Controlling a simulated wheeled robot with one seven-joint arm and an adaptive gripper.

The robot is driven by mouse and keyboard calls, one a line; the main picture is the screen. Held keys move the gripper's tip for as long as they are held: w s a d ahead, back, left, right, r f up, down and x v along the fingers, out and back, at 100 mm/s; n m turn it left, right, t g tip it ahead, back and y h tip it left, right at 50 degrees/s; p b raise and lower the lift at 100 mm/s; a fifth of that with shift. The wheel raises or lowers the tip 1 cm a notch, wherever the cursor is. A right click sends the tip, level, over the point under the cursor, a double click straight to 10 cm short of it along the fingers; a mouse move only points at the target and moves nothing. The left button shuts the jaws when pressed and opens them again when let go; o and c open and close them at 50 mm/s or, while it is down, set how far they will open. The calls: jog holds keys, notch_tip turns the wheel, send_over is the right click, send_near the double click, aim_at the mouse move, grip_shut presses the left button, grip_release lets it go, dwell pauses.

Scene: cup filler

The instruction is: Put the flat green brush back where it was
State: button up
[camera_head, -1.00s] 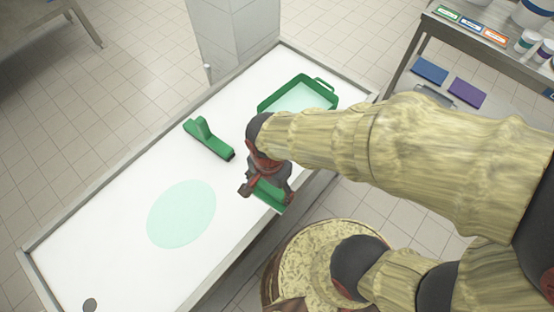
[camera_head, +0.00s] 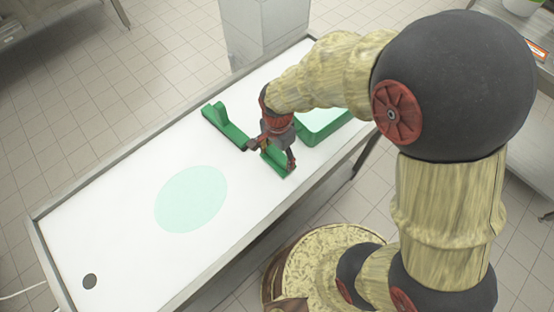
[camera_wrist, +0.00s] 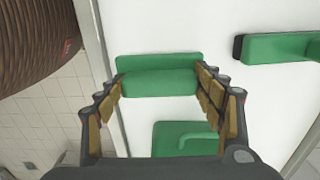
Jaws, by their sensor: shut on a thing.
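The flat green brush (camera_head: 276,162) is between the fingers of my gripper (camera_head: 272,154), at the near long edge of the white table. In the wrist view the flat green brush (camera_wrist: 158,82) lies crosswise between both fingers, with white surface behind it. My gripper is shut on it. The brush is low, and I cannot tell whether it touches the surface.
Another green brush with a raised handle (camera_head: 226,127) lies left of my gripper. A green tray (camera_head: 322,128) stands to the right, partly hidden by my arm. The white table (camera_head: 120,220) has a pale green oval (camera_head: 190,199) and clear room at left.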

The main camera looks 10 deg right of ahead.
aim_at(277, 159)
jog(key=shift+w+f, duration=0.3)
jog(key=shift+f, duration=0.1)
jog(key=shift+w+f+b, duration=0.15)
jog(key=shift+f+b, duration=0.1)
jog(key=shift+f, duration=0.6)
jog(key=shift+w+f+b, duration=0.1)
jog(key=shift+f+b, duration=0.15)
jog(key=shift+f, duration=0.6)
jog(key=shift+f, duration=0.2)
jog(key=o, duration=1)
jog(key=shift+r, duration=0.15)
